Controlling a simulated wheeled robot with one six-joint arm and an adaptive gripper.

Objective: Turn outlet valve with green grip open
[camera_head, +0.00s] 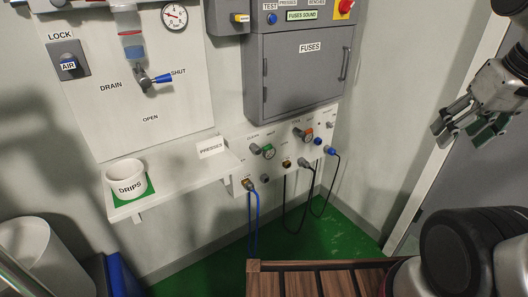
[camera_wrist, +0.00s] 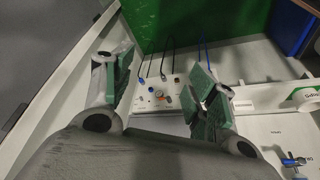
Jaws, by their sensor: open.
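A drain valve (camera_head: 145,80) with a blue grip (camera_head: 162,78) sits on the white wall board below a clear tube. Its grip points right towards the word SHUT, and OPEN is printed below. A blue grip also shows in the wrist view (camera_wrist: 293,160), bottom right. I see no lever valve with a green grip; a small knob with a green part (camera_head: 268,151) is on the lower white panel. My gripper (camera_head: 464,131) is open and empty at the right of the head view, well apart from the board. Its green-padded fingers show in the wrist view (camera_wrist: 165,88).
A white DRIPS cup (camera_head: 127,178) stands on a green square on the shelf (camera_head: 185,175). A grey FUSES cabinet (camera_head: 296,75) hangs above the lower panel (camera_head: 240,178), from which blue and black cables hang. A slatted wooden surface (camera_head: 315,281) is in front.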

